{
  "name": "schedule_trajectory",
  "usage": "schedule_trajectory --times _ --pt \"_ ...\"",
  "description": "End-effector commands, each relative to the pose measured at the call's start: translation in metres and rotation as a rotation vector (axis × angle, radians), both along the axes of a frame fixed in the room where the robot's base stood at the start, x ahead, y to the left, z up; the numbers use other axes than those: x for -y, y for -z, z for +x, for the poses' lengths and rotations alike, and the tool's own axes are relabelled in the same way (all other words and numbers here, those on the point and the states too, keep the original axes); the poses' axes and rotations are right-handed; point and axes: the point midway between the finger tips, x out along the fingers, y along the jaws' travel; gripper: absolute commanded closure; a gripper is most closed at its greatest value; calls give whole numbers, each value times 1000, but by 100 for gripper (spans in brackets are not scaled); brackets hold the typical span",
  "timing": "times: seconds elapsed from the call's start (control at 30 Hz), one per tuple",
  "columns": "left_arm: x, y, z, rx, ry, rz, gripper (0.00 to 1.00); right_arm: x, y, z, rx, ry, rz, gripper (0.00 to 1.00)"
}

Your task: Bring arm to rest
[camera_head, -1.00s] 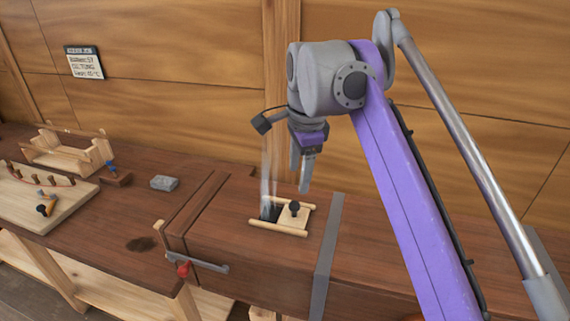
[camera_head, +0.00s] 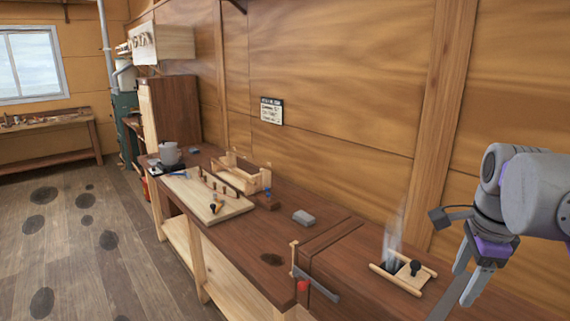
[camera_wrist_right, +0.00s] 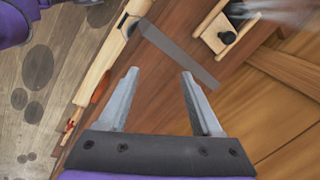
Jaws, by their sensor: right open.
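My right gripper (camera_head: 468,277) is at the right of the head view, above the dark wooden bench. It is open and empty, and its two fingers are spread apart in the right wrist view (camera_wrist_right: 158,80). A small wooden frame with a sliding lid (camera_head: 411,277) and a black knob sits on the bench box, left of the gripper and apart from it. Steam (camera_head: 393,238) rises from the dark opening beside the lid. The lid and knob also show at the top of the right wrist view (camera_wrist_right: 222,33). My left gripper is not in view.
Further left are a grey block (camera_head: 304,217), a wooden tool caddy (camera_head: 243,172), a pegged board (camera_head: 207,199) and a grey pot (camera_head: 169,153). Open floor (camera_head: 70,240) lies at left.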

Motion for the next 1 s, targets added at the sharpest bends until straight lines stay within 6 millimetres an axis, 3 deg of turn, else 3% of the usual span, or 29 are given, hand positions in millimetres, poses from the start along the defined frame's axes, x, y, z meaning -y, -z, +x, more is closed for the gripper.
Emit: schedule_trajectory --times 0.17,0.37,0.6,0.7,0.83,1.0 --pt "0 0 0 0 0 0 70 -27 44 -5 35 -315 -71 34" --pt "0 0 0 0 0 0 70 -66 122 -28 84 -789 -203 34" --pt "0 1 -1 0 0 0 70 -117 251 -94 149 -1446 -439 34" --pt "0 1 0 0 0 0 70 -128 286 -115 162 -1616 -515 34" --pt "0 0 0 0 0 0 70 -134 309 -130 170 -1729 -570 34" --pt "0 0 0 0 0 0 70 -135 313 -132 170 -1756 -583 34"
